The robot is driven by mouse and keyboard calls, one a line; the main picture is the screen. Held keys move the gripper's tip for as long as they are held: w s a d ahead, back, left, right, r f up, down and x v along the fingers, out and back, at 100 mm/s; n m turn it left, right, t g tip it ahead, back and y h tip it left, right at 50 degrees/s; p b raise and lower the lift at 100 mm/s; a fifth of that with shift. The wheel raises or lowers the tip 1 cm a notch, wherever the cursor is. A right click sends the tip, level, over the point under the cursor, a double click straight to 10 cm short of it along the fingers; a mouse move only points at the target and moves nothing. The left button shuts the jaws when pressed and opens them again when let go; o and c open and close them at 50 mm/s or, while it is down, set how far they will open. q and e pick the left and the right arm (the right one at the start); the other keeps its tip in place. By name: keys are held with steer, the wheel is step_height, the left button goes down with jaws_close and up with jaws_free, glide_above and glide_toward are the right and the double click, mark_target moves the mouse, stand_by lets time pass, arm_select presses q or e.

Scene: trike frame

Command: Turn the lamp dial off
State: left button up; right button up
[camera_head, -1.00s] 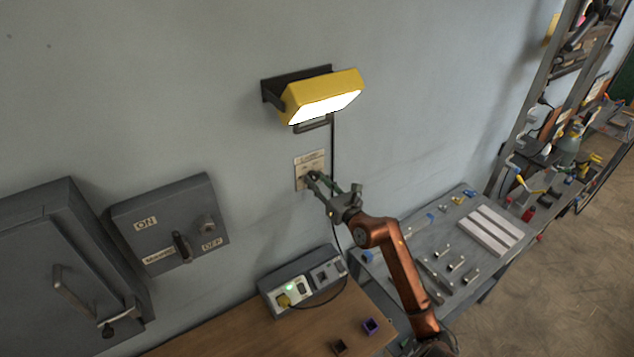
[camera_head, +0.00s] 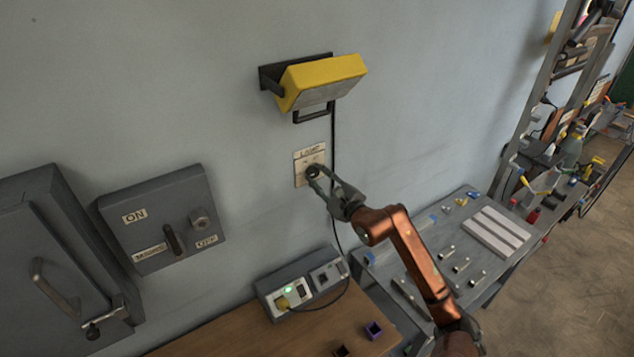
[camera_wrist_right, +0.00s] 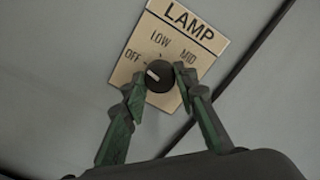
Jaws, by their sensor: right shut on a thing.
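The lamp dial (camera_wrist_right: 160,77) is a round black knob on a beige plate (camera_wrist_right: 207,62) marked LAMP, with OFF, LOW and MID labels readable. Its white pointer mark faces left, toward the OFF side. My right gripper (camera_wrist_right: 157,86) has its fingers on either side of the dial and is shut on it. In the head view the right gripper (camera_head: 321,173) reaches the plate (camera_head: 301,166) from the lower right and partly covers the dial. The yellow wall lamp (camera_head: 325,73) above is dark, its panel grey. My left gripper is not in view.
A black cable (camera_head: 333,143) runs down the wall right beside the plate. A grey switch box (camera_head: 160,215) is at left. A metal bench (camera_head: 470,240) lies at right.

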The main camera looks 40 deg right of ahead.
steer(key=shift+f+n+b, duration=0.25)
steer(key=shift+n+b, duration=0.6)
steer(key=shift+n, duration=0.15)
steer(key=o, duration=1.1)
steer(key=shift+r, duration=0.15)
steer(key=shift+o, duration=0.2)
steer(key=shift+s, duration=0.15)
steer(key=s+a, duration=0.1)
steer(key=s, duration=1)
steer(key=shift+s+a, duration=0.15)
steer(key=shift+s, duration=0.2)
